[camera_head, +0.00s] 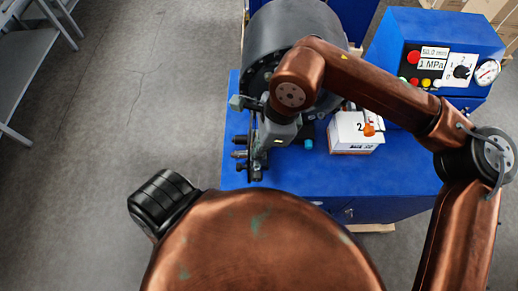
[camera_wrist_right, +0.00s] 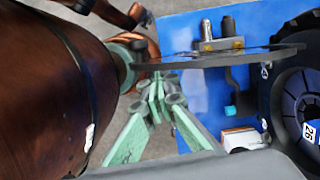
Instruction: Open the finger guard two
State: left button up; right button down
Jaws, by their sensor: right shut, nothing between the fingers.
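The crimper (camera_head: 292,38) is a large dark grey drum on a blue base. My left gripper is out of view.
A white box (camera_head: 352,142) marked 2, with an orange knob, stands on the blue base (camera_head: 300,180). A blue control panel (camera_head: 428,27) with buttons and a gauge is at the back right. Metal shelving (camera_head: 25,75) stands at the far left. Grey floor (camera_head: 110,110) between is clear.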

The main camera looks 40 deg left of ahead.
jog(key=p+v, duration=0.4)
jog(key=v, duration=0.6)
jog(key=shift+p, duration=0.3)
jog(key=shift+s+d, duration=0.1)
